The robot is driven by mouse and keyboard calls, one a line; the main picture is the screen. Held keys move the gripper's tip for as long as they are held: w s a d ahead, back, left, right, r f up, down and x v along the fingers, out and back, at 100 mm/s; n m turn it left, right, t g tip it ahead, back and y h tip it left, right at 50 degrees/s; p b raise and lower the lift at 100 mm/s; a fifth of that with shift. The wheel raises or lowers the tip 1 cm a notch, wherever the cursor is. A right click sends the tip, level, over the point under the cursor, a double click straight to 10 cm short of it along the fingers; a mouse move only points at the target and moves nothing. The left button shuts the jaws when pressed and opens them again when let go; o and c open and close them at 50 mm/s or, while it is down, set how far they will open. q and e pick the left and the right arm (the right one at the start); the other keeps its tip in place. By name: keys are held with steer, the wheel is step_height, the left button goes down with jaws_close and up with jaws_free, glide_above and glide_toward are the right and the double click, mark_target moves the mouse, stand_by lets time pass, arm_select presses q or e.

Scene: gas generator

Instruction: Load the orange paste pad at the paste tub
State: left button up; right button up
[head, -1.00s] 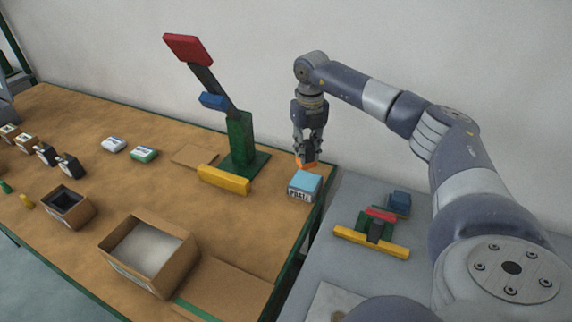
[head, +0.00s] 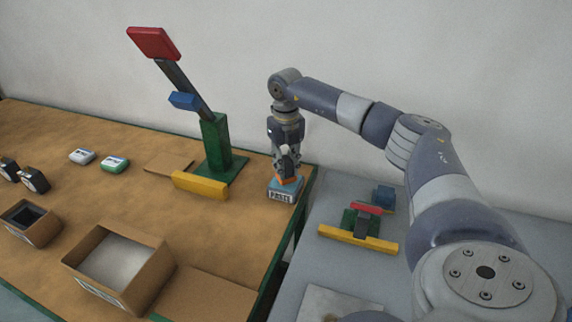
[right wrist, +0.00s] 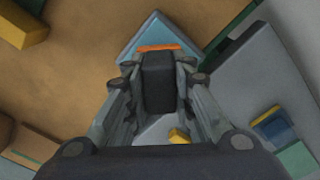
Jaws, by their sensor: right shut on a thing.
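The paste tub (head: 281,195) is a small box with a light blue top and a printed label, near the right edge of the wooden table. The orange paste pad (head: 288,180) is at the tub's top, below my right gripper (head: 287,171). My right gripper is shut on the pad's dark holder, pointing down. In the right wrist view the dark holder (right wrist: 158,82) is between the fingers, with the orange pad (right wrist: 158,47) over the blue tub top (right wrist: 150,30). Whether the pad touches the tub I cannot tell for sure. My left gripper is not in view.
A green post with a slanted arm and red block (head: 153,42) stands left of the tub, with a yellow bar (head: 200,186) in front. An open cardboard box (head: 165,266) is nearer. The grey table (head: 290,300) at right holds a coloured block assembly (head: 358,240).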

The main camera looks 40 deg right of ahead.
mark_target(286, 160)
steer(key=shift+f, duration=0.55)
stand_by(0.8)
stand_by(1.6)
steer(key=shift+r, duration=0.1)
step_height(286, 160, up, 7)
steer(key=p, duration=0.6)
stand_by(0.4)
stand_by(0.4)
